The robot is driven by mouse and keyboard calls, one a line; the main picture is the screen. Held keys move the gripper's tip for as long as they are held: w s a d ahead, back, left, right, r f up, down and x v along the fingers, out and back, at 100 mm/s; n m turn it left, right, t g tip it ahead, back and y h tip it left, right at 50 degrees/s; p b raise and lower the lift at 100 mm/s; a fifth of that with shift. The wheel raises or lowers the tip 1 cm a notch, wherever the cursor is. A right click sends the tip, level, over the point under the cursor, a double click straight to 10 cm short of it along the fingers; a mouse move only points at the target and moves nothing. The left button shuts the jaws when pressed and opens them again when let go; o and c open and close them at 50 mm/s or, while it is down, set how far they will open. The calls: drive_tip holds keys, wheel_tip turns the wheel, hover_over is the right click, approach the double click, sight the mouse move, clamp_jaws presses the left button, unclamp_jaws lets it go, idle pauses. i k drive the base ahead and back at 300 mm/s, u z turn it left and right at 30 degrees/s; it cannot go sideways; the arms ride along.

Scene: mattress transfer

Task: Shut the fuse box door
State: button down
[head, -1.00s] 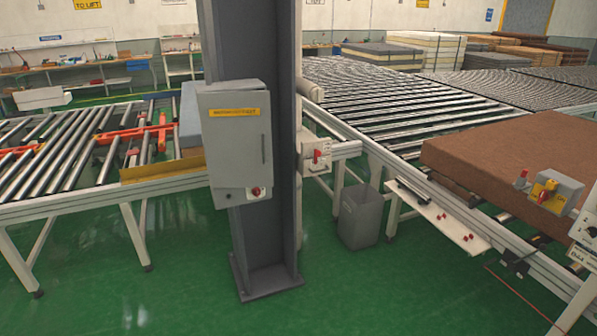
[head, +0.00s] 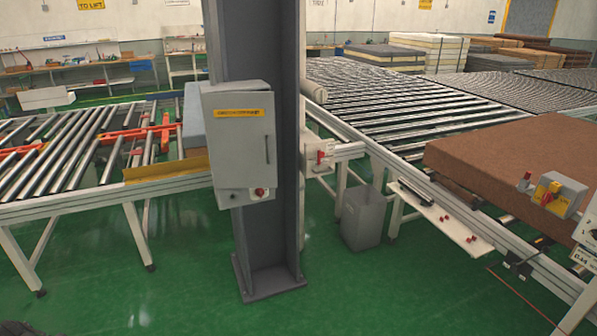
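The fuse box (head: 231,194) is a grey metal cabinet fixed to the front of a dark steel column. Its door (head: 236,150) faces me, with a yellow label near the top and a dark upright handle (head: 267,148) along the right side. The door covers the front and looks close to the frame; I cannot tell whether it is fully shut or slightly ajar. A red switch (head: 260,192) shows on the box's lower right, below the door. My gripper is not in view.
The steel column (head: 265,240) stands on the green floor. A roller conveyor (head: 60,165) is behind it on the left, another (head: 400,100) on the right with a brown mattress (head: 510,155). A grey bin (head: 363,218) stands right of the column. Floor in front is clear.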

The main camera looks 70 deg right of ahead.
sight(240, 126)
drive_tip(key=z, duration=0.25)
drive_tip(key=i, duration=1)
